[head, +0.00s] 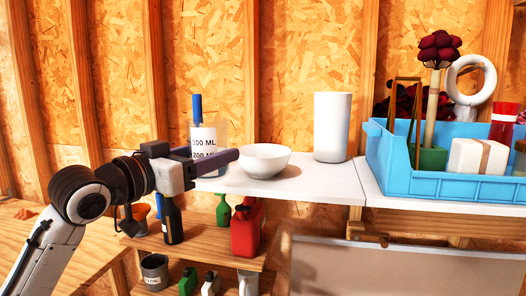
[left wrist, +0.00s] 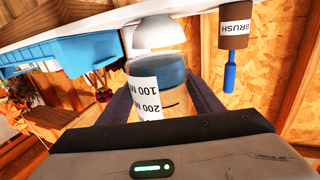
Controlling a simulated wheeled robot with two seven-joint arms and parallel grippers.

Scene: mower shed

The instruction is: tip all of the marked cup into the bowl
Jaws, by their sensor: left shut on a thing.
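My left gripper (head: 226,160) is shut on the cup, one finger on each side. I cannot tell whether its base touches the shelf. The white bowl (head: 265,160) stands on the shelf just right of the cup, and also shows in the left wrist view (left wrist: 158,33). My right gripper is out of view.
A white cylinder (head: 332,127) stands right of the bowl. A blue crate (head: 450,183) with plants and a box is farther right. A brown holder marked BRUSH (left wrist: 237,28) with a blue-handled brush is near the cup. A red can (head: 246,230) sits below the shelf.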

